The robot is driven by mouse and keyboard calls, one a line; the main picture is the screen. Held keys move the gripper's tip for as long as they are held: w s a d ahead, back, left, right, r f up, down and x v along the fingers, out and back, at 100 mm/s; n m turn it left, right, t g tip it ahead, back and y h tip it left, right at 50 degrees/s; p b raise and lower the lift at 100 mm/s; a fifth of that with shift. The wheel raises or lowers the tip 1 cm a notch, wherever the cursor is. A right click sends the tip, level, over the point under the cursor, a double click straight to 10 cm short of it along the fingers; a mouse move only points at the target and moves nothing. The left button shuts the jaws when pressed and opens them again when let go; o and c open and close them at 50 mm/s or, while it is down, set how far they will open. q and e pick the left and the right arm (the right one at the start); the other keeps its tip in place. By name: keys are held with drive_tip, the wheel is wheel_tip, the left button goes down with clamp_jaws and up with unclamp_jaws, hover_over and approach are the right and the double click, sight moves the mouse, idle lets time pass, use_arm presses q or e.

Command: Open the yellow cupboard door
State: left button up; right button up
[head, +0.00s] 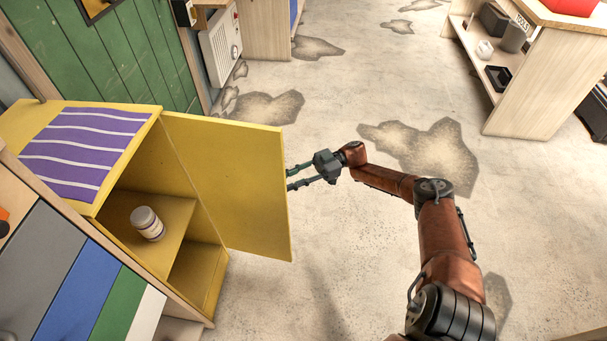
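The yellow cupboard (196,262) stands at the left with its interior showing. Its yellow door (235,180) stands wide open, swung out to the right of the cupboard. My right gripper (289,178) is at the door's outer edge, with its fingers pointing left. The fingers look spread apart, and their tips reach the edge of the door. I cannot tell whether they touch it. My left gripper is not in view.
A white jar (147,223) stands on the cupboard's shelf. A purple striped cloth (85,150) lies on top. A striped panel (75,285) is in front at lower left. A wooden shelf unit (530,85) stands at upper right. The stained floor between is clear.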

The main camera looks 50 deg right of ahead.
drive_tip(key=v, duration=0.8)
idle(0.4)
